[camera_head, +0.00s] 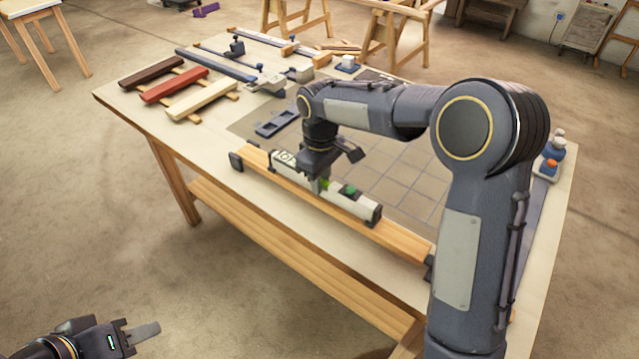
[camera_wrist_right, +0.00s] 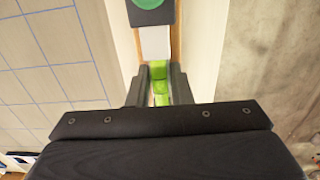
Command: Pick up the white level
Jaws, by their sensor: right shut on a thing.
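The white level (camera_head: 350,199) lies lengthwise along a long wooden lath (camera_head: 400,240) near the table's front edge. It has dark end caps and green vials. My right gripper (camera_head: 319,183) is above the level's middle and is shut on it, fingers on either side. In the right wrist view the level (camera_wrist_right: 155,42) runs up between the fingers of my right gripper (camera_wrist_right: 159,88), with green parts between them. I cannot tell whether the level touches the lath. My left gripper (camera_head: 140,333) is low at the bottom left, away from the table; its opening is unclear.
Dark brown (camera_head: 150,74), red (camera_head: 174,86) and cream (camera_head: 201,98) laths lie at the table's far left. Clamps (camera_head: 265,82) and bars lie at the back. A gridded mat (camera_head: 400,175) lies behind the level. Small bottles (camera_head: 552,150) stand at the right edge.

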